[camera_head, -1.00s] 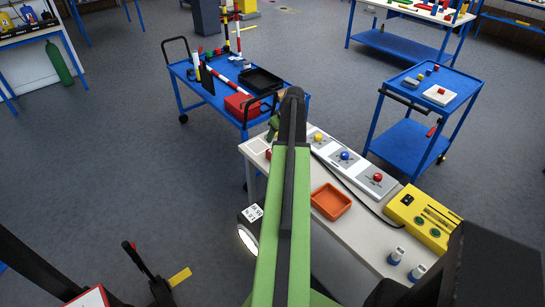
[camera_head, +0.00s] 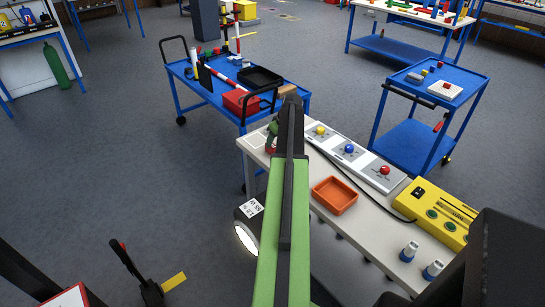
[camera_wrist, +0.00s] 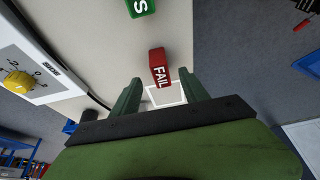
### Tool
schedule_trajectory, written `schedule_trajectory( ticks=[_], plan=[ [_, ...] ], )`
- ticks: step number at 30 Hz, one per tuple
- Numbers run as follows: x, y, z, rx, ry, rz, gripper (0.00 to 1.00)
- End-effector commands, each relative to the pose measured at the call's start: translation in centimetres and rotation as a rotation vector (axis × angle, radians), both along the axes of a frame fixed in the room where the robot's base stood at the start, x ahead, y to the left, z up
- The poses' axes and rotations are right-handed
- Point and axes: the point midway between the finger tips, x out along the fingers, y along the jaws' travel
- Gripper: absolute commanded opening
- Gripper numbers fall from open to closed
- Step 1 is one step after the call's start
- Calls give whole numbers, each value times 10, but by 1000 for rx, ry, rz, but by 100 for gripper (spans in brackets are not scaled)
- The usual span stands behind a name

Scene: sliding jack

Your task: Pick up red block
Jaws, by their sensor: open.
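The red block (camera_wrist: 159,70), marked FAIL, stands on the pale table in the wrist view. My gripper (camera_wrist: 160,79) is open, with one green finger on each side of the near end of the block's line. The block appears just beyond or between the fingertips, and no contact shows. In the head view, my gripper (camera_head: 271,132) is mostly hidden behind my arm at the table's far left corner, and a small red patch there may be the block.
A green block (camera_wrist: 141,8) lies farther along the table. A white outlined square (camera_wrist: 166,96) is under my gripper. A panel with a yellow knob (camera_wrist: 18,82) is at left. An orange tray (camera_head: 334,196) sits on the table; a blue trolley (camera_head: 205,95) stands behind.

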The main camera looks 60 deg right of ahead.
Motion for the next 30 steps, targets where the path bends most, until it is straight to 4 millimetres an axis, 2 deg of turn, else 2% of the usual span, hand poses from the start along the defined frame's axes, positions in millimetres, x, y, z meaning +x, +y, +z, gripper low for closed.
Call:
schedule_trajectory(
  ticks=[5, 13, 21, 30],
  plan=[
    [3, -1, -5, 0, 0, 0, 53],
    [20, -7, -47, 0, 0, 1, 53],
    [22, -7, -45, 0, 0, 1, 53],
    [22, -7, -45, 0, 0, 1, 13]
  ],
)
